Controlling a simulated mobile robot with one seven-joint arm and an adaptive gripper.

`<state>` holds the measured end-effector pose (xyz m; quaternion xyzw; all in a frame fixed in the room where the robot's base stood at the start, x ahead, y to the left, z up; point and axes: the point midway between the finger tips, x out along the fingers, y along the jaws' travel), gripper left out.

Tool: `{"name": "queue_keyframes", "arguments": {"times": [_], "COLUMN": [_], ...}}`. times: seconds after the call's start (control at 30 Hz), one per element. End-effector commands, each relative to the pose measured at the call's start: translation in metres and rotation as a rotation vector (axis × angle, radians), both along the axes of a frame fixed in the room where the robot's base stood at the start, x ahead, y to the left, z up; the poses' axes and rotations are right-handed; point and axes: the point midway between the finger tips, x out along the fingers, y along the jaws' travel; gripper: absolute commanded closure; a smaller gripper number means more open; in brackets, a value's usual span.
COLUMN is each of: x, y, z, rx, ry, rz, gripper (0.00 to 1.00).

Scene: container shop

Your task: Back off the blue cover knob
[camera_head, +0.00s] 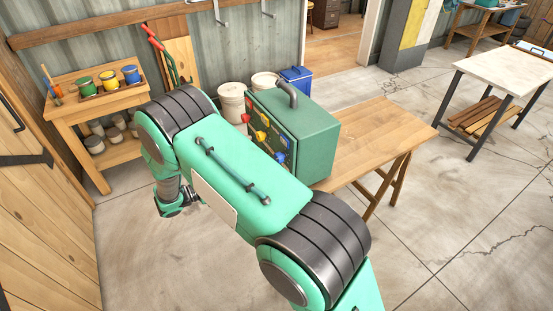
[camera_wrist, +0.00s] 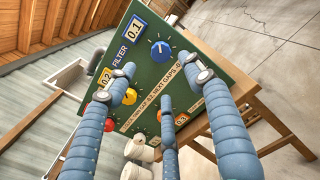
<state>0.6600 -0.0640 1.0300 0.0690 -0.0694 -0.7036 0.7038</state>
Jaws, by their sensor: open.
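A green box (camera_head: 310,140) with a dark handle on top stands on the wooden table, its knobbed face turned to the left. In the wrist view its panel (camera_wrist: 190,78) appears tilted. A blue knob (camera_wrist: 160,50) with a pale pointer mark sits on the panel near a "FILTER" label. I cannot tell which blue knob is the cover knob. My gripper (camera_wrist: 160,78) is open, with blue ribbed fingers spread in front of the panel and nothing visible between them.
A yellow knob (camera_wrist: 129,96) and a red knob (camera_wrist: 103,96) are close to the left finger. The wooden table (camera_head: 372,140) has bare top to the right of the box. A bench with paint pots (camera_head: 131,74) stands at left. White buckets (camera_head: 231,101) stand behind the box.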

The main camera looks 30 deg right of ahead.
Motion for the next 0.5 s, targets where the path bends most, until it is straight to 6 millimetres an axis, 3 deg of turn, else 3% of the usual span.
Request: {"name": "queue_keyframes", "arguments": {"times": [0.27,0.5], "x": [-0.001,-0.001], "y": [-0.026,-0.064], "z": [-0.001,-0.001], "rx": [0.000,0.000], "ry": [0.000,0.000], "rz": [-0.002,-0.003], "gripper": [0.47,0.47]}}
